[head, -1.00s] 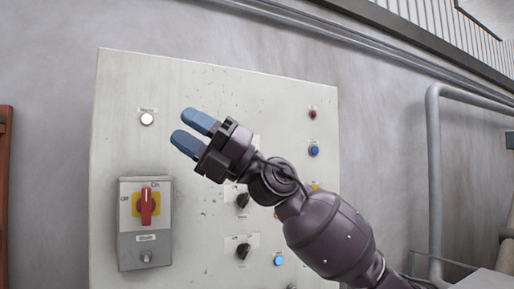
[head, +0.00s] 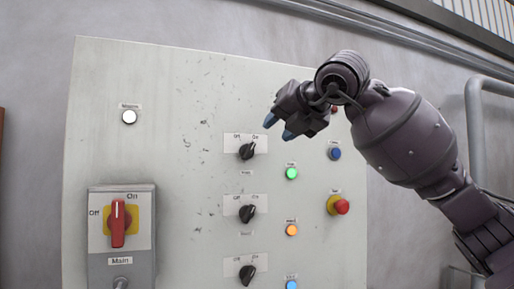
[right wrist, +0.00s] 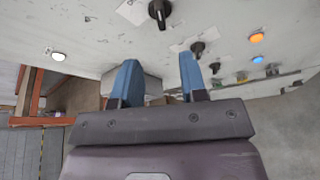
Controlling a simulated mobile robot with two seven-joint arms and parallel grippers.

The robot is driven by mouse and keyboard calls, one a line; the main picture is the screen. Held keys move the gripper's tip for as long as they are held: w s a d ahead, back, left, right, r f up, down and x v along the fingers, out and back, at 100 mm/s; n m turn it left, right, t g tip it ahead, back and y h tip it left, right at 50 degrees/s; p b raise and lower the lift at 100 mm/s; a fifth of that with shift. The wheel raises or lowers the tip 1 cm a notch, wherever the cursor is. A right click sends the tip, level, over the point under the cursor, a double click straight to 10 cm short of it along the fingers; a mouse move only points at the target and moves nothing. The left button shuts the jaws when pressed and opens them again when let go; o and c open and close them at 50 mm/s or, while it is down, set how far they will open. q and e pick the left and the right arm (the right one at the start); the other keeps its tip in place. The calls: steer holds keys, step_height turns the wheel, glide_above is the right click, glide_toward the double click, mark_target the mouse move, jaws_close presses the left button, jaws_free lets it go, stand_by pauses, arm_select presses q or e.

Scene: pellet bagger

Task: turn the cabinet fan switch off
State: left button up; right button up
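The grey control cabinet (head: 150,80) carries a column of black rotary switches: top (head: 247,151), middle (head: 247,213) and bottom (head: 248,274). Each has an Off/On plate. Their handles appear tilted toward On. The small name labels are too blurred to tell which is the fan switch. My right gripper (head: 279,127) is up and to the right of the top switch, apart from it, blue fingers pointing down-left. In the right wrist view its fingers (right wrist: 158,60) are spread with nothing between them; a black switch (right wrist: 159,12) shows beyond the fingertips. My left gripper is out of view.
A red main switch (head: 118,223) sits on a grey box at lower left. Green (head: 291,173) and orange (head: 292,230) lamps, a blue button (head: 334,153) and a red emergency stop (head: 341,207) are right of the switches. A pipe (head: 475,130) runs at far right.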

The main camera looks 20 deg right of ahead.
mark_target(251, 149)
steer(key=p+x, duration=0.1)
steer(key=x, duration=1)
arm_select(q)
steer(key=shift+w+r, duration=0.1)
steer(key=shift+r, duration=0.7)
arm_select(e)
steer(key=c, duration=0.7)
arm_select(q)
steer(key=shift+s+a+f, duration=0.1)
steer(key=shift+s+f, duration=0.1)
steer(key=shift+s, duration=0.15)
arm_select(e)
jaws_close()
